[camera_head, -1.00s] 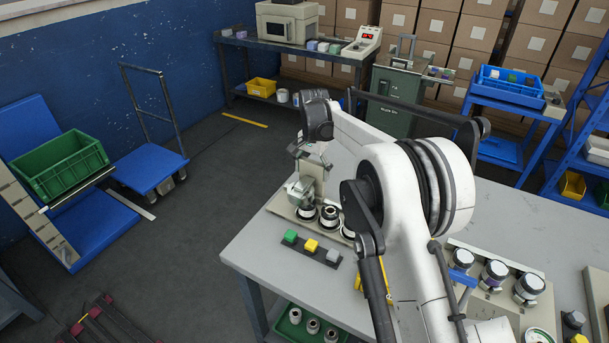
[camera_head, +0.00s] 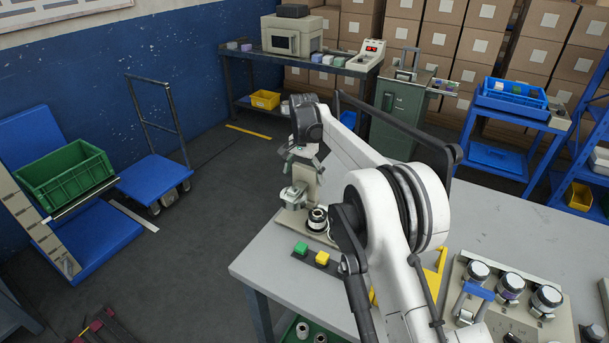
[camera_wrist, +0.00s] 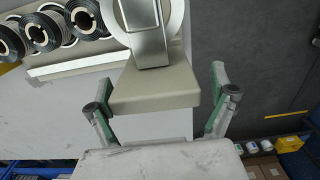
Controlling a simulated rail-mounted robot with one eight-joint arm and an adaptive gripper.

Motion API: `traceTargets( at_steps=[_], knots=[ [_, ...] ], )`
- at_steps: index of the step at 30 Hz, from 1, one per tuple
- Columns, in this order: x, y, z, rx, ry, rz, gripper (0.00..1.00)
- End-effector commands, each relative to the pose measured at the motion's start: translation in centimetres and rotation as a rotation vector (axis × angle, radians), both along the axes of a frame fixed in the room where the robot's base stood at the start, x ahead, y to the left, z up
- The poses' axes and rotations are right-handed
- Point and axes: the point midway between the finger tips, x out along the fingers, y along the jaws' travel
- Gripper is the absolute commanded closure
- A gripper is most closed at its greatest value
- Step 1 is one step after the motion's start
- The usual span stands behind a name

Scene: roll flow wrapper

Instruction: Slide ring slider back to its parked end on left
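The beige wrapper machine (camera_head: 292,222) stands at the table's left corner, with a silver metal part on it. In the wrist view a pale round ring (camera_wrist: 175,20) and a silver bracket (camera_wrist: 143,28) sit above a beige block (camera_wrist: 155,93). I cannot tell for sure which part is the ring slider. My gripper (camera_wrist: 153,88) is open, its green-lined fingers apart on either side of the block's near part. I cannot tell whether they touch it. In the head view my gripper (camera_head: 304,152) is at the machine, partly hidden by my arm.
Several black-rimmed rolls (camera_wrist: 45,32) lie to the left in the wrist view. A green button (camera_head: 301,248) and a yellow button (camera_head: 322,258) are in front of the machine. The table's middle (camera_head: 490,235) is clear.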

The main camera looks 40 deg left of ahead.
Motion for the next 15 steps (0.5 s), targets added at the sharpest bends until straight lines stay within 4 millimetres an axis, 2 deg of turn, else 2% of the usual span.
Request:
traceTargets(
  at_steps=[8,11,15],
  knots=[
    [0.0,-0.1,0.2,-0.001,0.001,-0.001,0.09],
    [0.0,-0.1,1.0,-0.001,0.001,-0.001,0.09],
    [0.0,-0.1,3.4,-0.001,0.001,0.000,0.09]
  ],
)
